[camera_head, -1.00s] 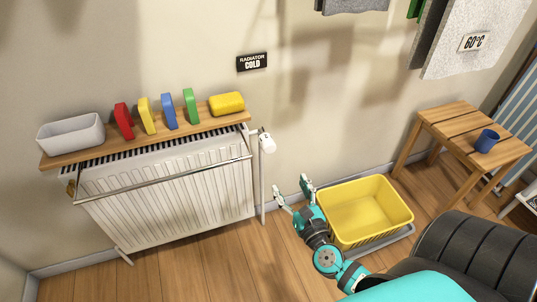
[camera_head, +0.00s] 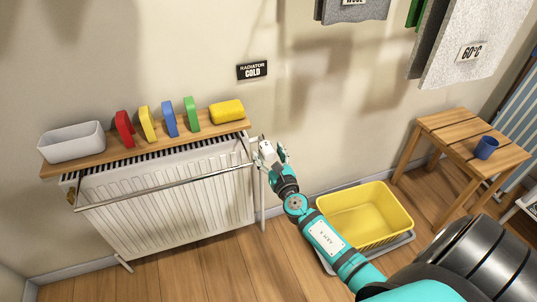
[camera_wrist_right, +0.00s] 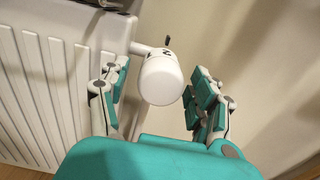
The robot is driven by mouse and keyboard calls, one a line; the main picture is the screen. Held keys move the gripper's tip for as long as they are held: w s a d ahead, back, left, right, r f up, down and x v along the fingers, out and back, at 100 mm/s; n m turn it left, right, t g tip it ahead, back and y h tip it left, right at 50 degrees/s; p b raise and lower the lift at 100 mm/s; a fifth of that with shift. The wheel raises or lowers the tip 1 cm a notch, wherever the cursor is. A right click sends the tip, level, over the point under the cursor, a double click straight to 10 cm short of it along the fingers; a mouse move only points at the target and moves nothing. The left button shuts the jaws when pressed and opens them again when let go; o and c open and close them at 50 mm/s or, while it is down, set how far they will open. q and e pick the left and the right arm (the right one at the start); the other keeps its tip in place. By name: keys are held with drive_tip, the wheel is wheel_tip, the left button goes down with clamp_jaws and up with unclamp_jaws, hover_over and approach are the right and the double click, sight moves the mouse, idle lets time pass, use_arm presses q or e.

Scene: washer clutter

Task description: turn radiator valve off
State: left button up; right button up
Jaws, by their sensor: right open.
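The white radiator valve (camera_head: 266,149) sits at the right end of the radiator (camera_head: 170,195), partly hidden by my right gripper in the head view. In the right wrist view the valve head (camera_wrist_right: 161,78) is a white rounded cylinder with a dark number near its base. My right gripper (camera_head: 269,151) is open. In the right wrist view its teal and grey fingers (camera_wrist_right: 158,95) stand on both sides of the valve head, with a visible gap on each side. My left gripper is not in view.
A wooden shelf (camera_head: 100,156) above the radiator holds a grey bin (camera_head: 72,143), several coloured blocks and a yellow sponge-like block (camera_head: 227,111). A towel rail (camera_head: 165,184) crosses the radiator front. A yellow basket (camera_head: 366,216) and a stool (camera_head: 474,145) stand to the right.

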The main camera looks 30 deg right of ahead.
drive_tip(key=shift+w, duration=0.25)
drive_tip(key=c, duration=1.2)
drive_tip(key=shift+o, duration=0.2)
